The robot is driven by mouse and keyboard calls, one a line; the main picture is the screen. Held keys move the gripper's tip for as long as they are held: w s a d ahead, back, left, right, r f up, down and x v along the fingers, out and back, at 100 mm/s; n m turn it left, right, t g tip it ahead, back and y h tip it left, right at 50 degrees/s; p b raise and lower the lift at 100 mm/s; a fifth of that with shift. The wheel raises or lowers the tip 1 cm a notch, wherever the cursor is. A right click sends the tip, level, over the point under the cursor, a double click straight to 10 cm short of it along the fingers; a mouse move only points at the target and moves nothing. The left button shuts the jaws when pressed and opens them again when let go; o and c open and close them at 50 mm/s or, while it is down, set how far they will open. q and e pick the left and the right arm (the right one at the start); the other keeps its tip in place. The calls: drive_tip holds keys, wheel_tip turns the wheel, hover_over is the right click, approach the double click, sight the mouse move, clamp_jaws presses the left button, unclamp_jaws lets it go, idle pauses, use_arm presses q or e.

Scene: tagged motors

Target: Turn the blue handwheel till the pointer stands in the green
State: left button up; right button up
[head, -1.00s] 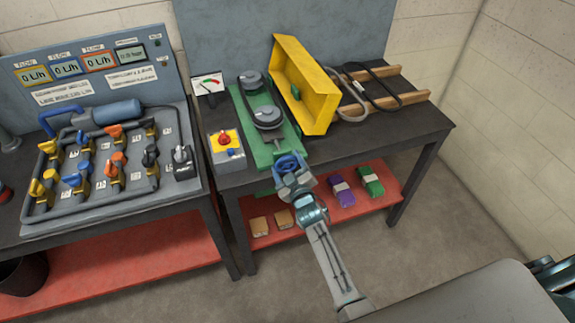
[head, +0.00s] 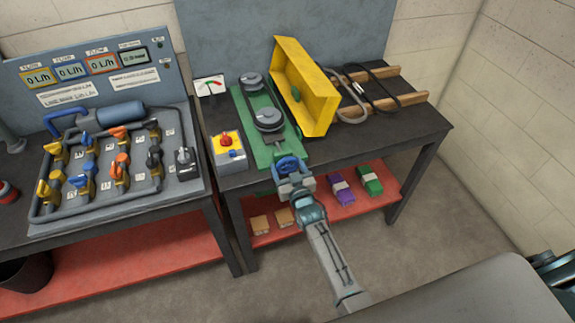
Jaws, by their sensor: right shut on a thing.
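The blue handwheel (head: 286,164) is at the front end of the green machine bed (head: 268,135) on the right-hand bench. My right gripper (head: 289,173) is shut on the handwheel's near side, and its fingers hide part of the rim. The white gauge (head: 209,86) stands behind the bed's left side. Its face shows some red and green and a dark pointer, but it is too small to tell exactly where the pointer stands. My left gripper is out of view.
A yellow guard (head: 303,85) stands open beside two pulleys. A grey box with a red button (head: 228,145) sits left of the bed. Belts and wooden rails lie at the back right. Left of it is a bench with valves (head: 110,165). The bench's right front is bare.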

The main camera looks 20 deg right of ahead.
idle(0.4)
drive_tip(key=o, duration=0.7)
drive_tip(key=s, duration=1)
drive_tip(key=shift+s+d, duration=0.2)
drive_tip(key=shift+s, duration=0.2)
